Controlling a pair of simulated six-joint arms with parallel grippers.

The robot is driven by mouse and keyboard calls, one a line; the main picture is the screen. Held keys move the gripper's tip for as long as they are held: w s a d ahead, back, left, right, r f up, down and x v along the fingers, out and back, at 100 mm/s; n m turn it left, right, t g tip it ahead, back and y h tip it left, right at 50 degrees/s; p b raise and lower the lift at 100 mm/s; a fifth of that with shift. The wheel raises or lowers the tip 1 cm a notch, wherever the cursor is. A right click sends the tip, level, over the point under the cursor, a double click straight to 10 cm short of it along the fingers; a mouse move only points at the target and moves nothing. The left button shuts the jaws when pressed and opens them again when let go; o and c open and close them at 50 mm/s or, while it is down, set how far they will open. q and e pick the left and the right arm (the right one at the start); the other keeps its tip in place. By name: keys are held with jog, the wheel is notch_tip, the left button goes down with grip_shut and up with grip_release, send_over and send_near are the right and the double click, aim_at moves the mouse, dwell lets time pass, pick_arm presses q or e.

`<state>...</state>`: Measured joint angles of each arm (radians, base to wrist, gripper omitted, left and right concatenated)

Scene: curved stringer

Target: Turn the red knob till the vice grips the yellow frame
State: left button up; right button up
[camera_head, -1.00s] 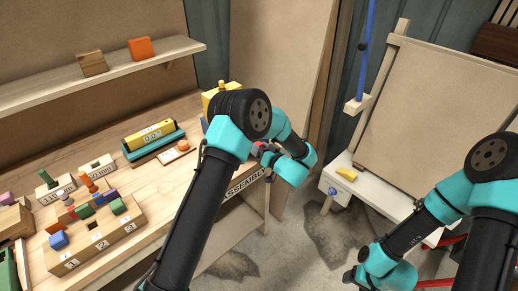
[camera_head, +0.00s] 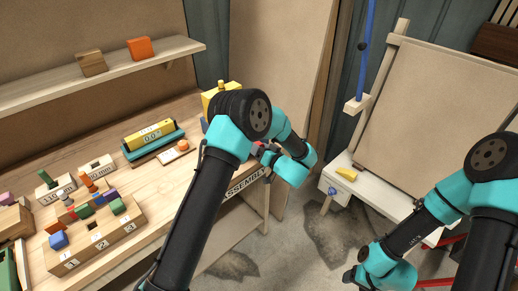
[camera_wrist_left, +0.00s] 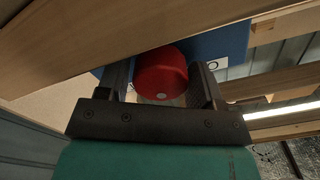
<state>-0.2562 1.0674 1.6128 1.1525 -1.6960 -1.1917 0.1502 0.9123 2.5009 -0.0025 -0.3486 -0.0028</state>
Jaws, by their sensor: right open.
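The red knob (camera_wrist_left: 162,74) sits between the two fingers of my left gripper (camera_wrist_left: 161,80) in the left wrist view, with a finger close against each side. Behind it is the blue body of the vice (camera_wrist_left: 222,45). In the head view my left gripper (camera_head: 268,152) is at the bench's front edge, mostly hidden by my own arm. A yellow block-shaped part (camera_head: 221,97), seemingly the yellow frame, shows partly behind my left elbow. The vice jaws are hidden, so their contact with the frame cannot be seen. My right gripper (camera_head: 352,278) is open and empty, low over the floor.
The bench (camera_head: 185,190) carries a yellow level (camera_head: 150,134) in a teal holder and a numbered block (camera_head: 95,235) with coloured pegs. A white side table (camera_head: 375,190) holds a yellow piece (camera_head: 347,174). Wooden edges lie close around my left gripper.

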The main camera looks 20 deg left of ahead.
pick_arm(q)
jog(key=shift+d, duration=0.1)
jog(key=v, duration=1.7)
jog(key=shift+d, duration=0.15)
jog(key=n, duration=1.4)
jog(key=x, duration=1.7)
jog(key=shift+a, duration=0.3)
